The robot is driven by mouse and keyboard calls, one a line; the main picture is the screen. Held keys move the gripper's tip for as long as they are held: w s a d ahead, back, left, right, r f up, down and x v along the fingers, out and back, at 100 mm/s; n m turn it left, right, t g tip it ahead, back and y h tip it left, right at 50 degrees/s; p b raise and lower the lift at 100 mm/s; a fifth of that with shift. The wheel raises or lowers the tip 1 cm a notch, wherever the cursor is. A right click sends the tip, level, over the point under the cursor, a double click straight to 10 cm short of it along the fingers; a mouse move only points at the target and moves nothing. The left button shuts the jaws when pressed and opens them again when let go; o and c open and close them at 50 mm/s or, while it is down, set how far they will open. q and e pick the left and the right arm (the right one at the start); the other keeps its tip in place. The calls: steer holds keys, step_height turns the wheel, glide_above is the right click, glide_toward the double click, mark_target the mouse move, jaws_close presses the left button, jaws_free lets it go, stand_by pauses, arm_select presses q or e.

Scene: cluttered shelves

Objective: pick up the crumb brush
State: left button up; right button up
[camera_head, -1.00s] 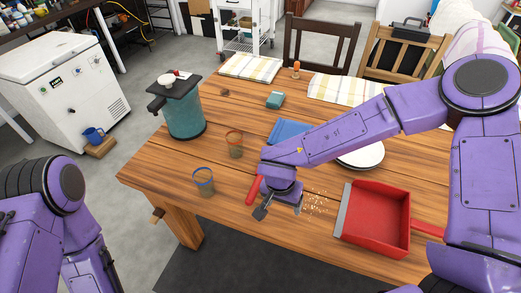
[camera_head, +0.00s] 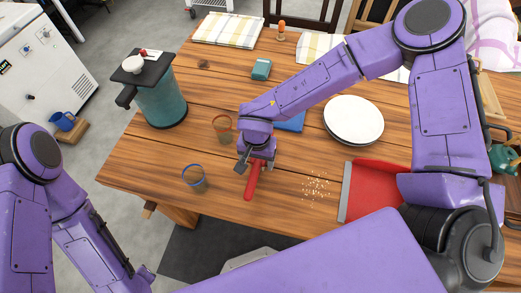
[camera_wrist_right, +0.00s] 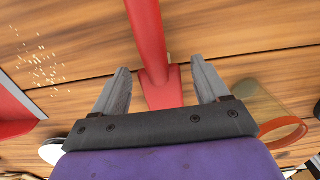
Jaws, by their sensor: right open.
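The crumb brush (camera_head: 252,184) has a red handle and lies on the wooden table near its front edge, left of the scattered crumbs (camera_head: 316,187). In the right wrist view its red handle (camera_wrist_right: 147,35) runs between the two fingers and widens into a red block. My right gripper (camera_head: 256,163) is open and points down over the brush, one finger on each side, with gaps visible in the wrist view. The brush's far end is hidden by the gripper. My left arm shows at the left; its gripper is out of view.
A blue-rimmed glass (camera_head: 194,179) and an orange-rimmed glass (camera_head: 222,128) stand left of the brush. A red dustpan (camera_head: 372,185) lies to the right, partly behind my arm. White plates (camera_head: 353,120) and a teal jug (camera_head: 160,100) stand farther back.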

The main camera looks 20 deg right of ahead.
steer(key=shift+f, duration=0.85)
steer(key=shift+s+r, duration=0.1)
steer(key=shift+s, duration=0.05)
steer(key=c, duration=1.1)
steer(key=shift+c, duration=0.2)
steer(key=shift+r, duration=0.35)
steer(key=r, duration=0.2)
steer(key=shift+w+d+r, duration=0.1)
steer(key=shift+w+r, duration=0.15)
steer(key=shift+r, duration=0.15)
steer(key=w+r, duration=0.1)
steer(key=w+d+r, duration=0.1)
steer(key=r, duration=0.1)
steer(key=w+d+r, duration=0.1)
steer(key=shift+r, duration=0.15)
steer(key=w+d+r+b, duration=0.1)
steer(key=w+d+r, duration=0.4)
steer(key=w, duration=0.3)
steer(key=shift+d, duration=0.45)
